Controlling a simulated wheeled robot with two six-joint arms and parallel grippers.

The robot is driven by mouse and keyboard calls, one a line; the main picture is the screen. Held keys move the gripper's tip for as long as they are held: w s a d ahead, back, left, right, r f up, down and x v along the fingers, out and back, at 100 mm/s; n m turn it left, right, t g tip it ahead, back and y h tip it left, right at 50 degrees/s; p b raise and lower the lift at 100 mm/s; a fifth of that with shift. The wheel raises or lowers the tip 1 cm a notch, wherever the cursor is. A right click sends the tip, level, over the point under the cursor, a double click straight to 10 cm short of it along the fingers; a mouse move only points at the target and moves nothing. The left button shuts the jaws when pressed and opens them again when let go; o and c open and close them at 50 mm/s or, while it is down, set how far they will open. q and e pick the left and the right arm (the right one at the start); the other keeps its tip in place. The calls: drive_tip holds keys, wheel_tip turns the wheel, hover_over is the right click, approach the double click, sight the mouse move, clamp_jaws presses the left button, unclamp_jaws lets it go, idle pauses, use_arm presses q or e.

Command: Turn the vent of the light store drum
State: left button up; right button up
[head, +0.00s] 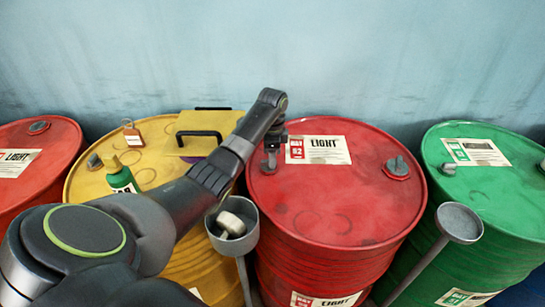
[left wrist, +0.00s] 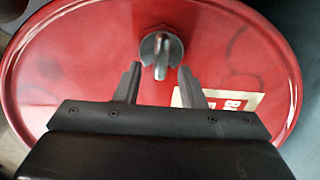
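A red drum (head: 335,205) with a LIGHT label (head: 318,149) stands in the middle of the head view. Its top also fills much of the left wrist view (left wrist: 70,70). A grey finned vent (left wrist: 161,52) stands on the lid, just beyond my left fingertips and roughly centred between them. In the head view my left gripper (head: 273,143) points down over the left part of the lid and partly hides the vent. My right gripper is not in view.
A grey cap (head: 397,166) sits on the drum's right side. Another red LIGHT drum (head: 50,135) is far left, a green drum (head: 500,190) right. Two grey cups (head: 222,243) (head: 459,221) stand in front.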

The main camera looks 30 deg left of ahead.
use_arm(q)
drive_tip(key=shift+f, duration=0.55)
clamp_jaws()
